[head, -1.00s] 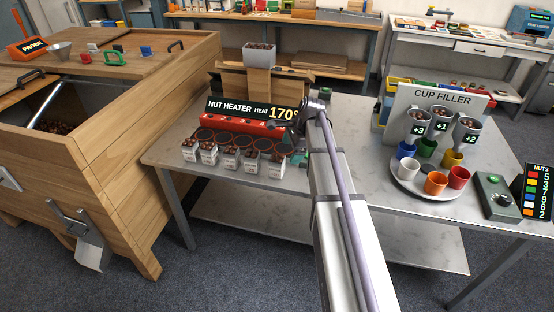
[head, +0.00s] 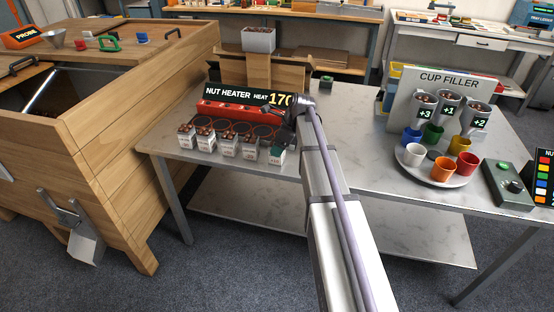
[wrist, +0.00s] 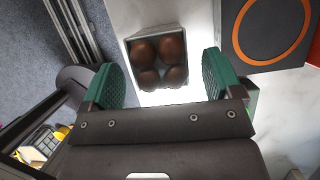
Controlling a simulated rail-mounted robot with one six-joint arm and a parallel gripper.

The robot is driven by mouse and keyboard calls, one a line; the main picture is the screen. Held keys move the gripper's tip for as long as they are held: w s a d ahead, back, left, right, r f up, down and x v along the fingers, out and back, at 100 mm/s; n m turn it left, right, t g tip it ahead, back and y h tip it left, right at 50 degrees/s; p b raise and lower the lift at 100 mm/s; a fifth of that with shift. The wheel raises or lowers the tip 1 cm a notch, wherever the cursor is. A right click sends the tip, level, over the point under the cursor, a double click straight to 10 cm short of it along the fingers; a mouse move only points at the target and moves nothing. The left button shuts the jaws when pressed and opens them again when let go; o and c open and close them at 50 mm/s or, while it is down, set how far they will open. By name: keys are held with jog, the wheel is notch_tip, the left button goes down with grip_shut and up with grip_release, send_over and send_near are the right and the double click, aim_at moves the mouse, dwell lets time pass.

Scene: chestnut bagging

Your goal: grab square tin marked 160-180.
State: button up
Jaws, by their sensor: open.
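Several small square tins filled with chestnuts stand in a row along the front of the nut heater; their labels are too small to read. The rightmost tin (head: 275,160) is partly hidden by my gripper (head: 281,148). In the wrist view, a square tin (wrist: 130,62) holding brown chestnuts (wrist: 159,62) lies just ahead of and between the green finger pads of my gripper (wrist: 161,82). The gripper is open, with a gap on either side of the tin, and holds nothing.
The nut heater (head: 225,107) with dark round plates and a heat sign reading 170 stands behind the tins. A plate with an orange ring (wrist: 236,40) is close by in the wrist view. The cup filler (head: 440,95) and coloured cups are to the right.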

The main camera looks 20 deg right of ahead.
jog(key=b+x, duration=0.2)
jog(key=x, duration=0.2)
jog(key=shift+s+d, duration=0.1)
jog(key=shift+d, duration=0.05)
jog(key=shift+r, duration=0.2)
jog(key=shift+c, duration=0.3)
